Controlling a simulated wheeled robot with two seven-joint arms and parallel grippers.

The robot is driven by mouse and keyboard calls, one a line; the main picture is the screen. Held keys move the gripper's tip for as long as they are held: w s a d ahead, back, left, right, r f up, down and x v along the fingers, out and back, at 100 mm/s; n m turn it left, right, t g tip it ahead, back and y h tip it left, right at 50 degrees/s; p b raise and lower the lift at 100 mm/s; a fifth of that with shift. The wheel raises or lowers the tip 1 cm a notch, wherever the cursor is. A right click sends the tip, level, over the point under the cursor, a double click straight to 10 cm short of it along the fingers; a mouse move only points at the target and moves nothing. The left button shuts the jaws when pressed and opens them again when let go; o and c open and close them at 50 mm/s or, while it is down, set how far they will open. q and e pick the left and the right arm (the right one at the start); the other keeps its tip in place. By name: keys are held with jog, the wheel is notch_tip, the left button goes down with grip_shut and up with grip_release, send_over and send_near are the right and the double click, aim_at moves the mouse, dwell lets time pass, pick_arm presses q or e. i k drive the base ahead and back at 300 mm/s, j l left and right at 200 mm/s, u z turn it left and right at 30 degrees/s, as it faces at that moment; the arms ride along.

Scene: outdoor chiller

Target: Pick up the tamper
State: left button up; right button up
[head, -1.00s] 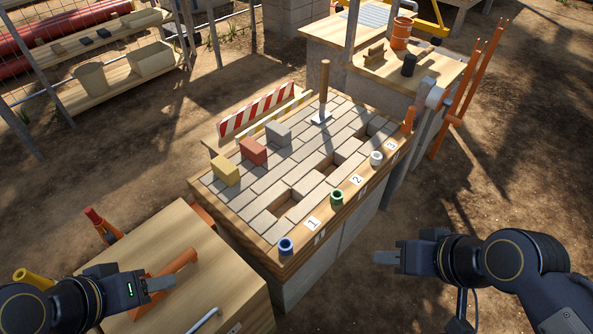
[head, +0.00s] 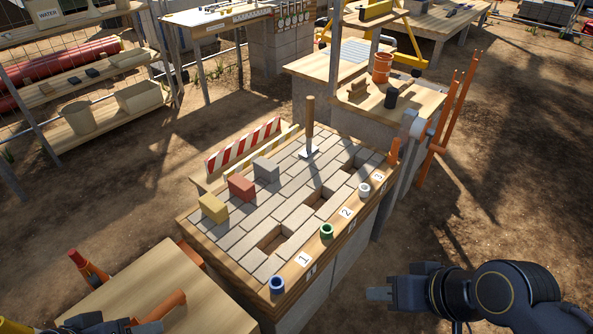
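The tamper (head: 309,125) stands upright on the paved table (head: 292,215) near its back right part. It has a brown wooden handle and a pale flat foot. My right gripper (head: 380,294) is at the lower right, over the ground in front of the paved table and well apart from the tamper. Its fingers show edge-on, so I cannot tell whether it is open. My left gripper (head: 148,327) is cut by the bottom edge at the lower left, near the wooden side table, and its fingers are hardly visible.
Yellow (head: 213,207), red (head: 241,187) and grey (head: 266,169) blocks stand along the left side. Blue (head: 277,284), green (head: 327,231) and white (head: 364,190) rings line the right edge by numbers. A striped barrier (head: 243,145) stands behind. Orange stakes (head: 452,115) rise at right.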

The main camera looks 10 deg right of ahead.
aim_at(310, 149)
jog(key=l+u, duration=0.15)
jog(key=u, duration=1)
jog(key=l+u, duration=0.75)
jog(key=l, duration=0.15)
jog(key=k+l+u, duration=0.15)
jog(key=l+u, duration=0.25)
jog(key=k+l, duration=0.2)
jog(key=l, duration=0.25)
jog(key=k+l+u, duration=0.15)
jog(key=l, duration=0.35)
jog(key=k+l, duration=0.3)
jog(key=l, duration=0.15)
jog(key=k+l+u, duration=0.15)
jog(key=l, duration=0.3)
jog(key=k+l, duration=0.3)
jog(key=l+u, duration=0.05)
jog(key=l, duration=0.05)
